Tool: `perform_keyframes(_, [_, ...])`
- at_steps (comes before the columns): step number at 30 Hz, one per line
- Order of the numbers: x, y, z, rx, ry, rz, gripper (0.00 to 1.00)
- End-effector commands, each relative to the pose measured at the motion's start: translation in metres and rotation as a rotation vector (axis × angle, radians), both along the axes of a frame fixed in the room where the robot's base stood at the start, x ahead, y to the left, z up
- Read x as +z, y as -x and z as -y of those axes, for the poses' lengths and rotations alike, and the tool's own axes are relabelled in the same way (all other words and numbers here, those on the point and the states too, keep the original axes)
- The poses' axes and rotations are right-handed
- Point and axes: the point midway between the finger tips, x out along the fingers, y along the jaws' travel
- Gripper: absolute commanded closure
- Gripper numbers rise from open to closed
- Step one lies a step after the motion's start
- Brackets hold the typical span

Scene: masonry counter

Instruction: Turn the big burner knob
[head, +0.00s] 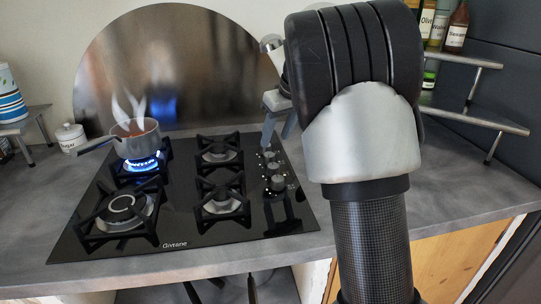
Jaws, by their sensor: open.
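The black glass gas hob (184,222) lies on the counter. Its control knobs run in a column along the right side, with a front knob (277,183) and another behind it (271,166). I cannot read which knob belongs to which burner. The big burner (123,209) is at the front left and shows no flame. My gripper (277,139) is open above the back end of the knob column, fingers pointing down, close to the rearmost knobs. My arm hides part of the gripper, and I cannot tell whether a finger touches a knob.
A steaming saucepan (137,142) stands on the lit back-left burner (140,163), its handle pointing left. A sugar jar (71,137) is at the left. A bottle shelf (465,118) stands at the right. Counter right of the hob (455,185) is clear.

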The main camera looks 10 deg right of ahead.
Motion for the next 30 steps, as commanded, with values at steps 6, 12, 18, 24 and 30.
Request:
perform_keyframes(6, [-0.044, -0.015, -0.008, -0.001, 0.0, -0.003, 0.54])
perform_keyframes(12, [-0.064, -0.023, -0.011, 0.0, 0.0, -0.002, 0.54])
perform_keyframes(18, [-0.069, -0.026, -0.012, 0.0, 0.0, 0.0, 0.54])
perform_keyframes(24, [-0.069, -0.025, -0.012, 0.0, 0.0, 0.0, 0.56])
perform_keyframes(30, [-0.069, -0.025, -0.012, -0.001, -0.001, -0.001, 0.9])
